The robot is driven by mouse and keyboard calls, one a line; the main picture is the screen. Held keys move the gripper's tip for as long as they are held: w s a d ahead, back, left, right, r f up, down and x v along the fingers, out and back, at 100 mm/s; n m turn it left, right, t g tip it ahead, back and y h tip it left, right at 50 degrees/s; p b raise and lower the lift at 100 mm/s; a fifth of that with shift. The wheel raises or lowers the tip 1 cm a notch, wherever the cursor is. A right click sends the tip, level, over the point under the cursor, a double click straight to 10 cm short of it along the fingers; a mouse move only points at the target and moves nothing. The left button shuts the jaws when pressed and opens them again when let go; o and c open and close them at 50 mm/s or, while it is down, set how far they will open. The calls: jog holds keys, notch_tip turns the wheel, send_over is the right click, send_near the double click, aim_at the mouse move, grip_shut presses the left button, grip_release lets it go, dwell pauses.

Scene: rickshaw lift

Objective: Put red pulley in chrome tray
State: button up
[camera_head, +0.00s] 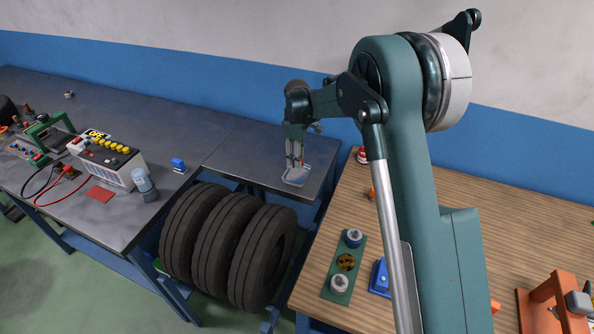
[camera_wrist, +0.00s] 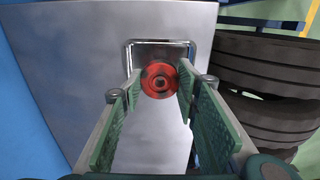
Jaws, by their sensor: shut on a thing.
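My gripper (camera_head: 295,163) points down over the chrome tray (camera_head: 296,178) at the front of the dark table section in the middle. In the wrist view, the red pulley (camera_wrist: 159,80) sits between the fingertips of my gripper (camera_wrist: 158,88), and the gripper is shut on it. The rim of the chrome tray (camera_wrist: 128,52) shows around and beyond the pulley, so the pulley is over the tray. I cannot tell the exact gap between pulley and tray floor. In the head view the pulley is too small to make out clearly.
Several black tires (camera_head: 228,240) stand below the front of the dark workbench (camera_head: 235,145). A wooden table (camera_head: 335,215) on the right holds a green plate (camera_head: 345,265) with parts. A battery charger (camera_head: 105,158) and a blue-grey bottle (camera_head: 144,185) stand at left. Bare tabletop surrounds the tray.

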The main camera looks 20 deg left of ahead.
aim_at(297, 175)
jog(key=shift+f, duration=1.15)
jog(key=shift+f, duration=1.85)
jog(key=shift+f, duration=0.1)
jog(key=o, duration=0.9)
notch_tip(297, 175, up, 12)
jog(key=shift+r, duration=0.1)
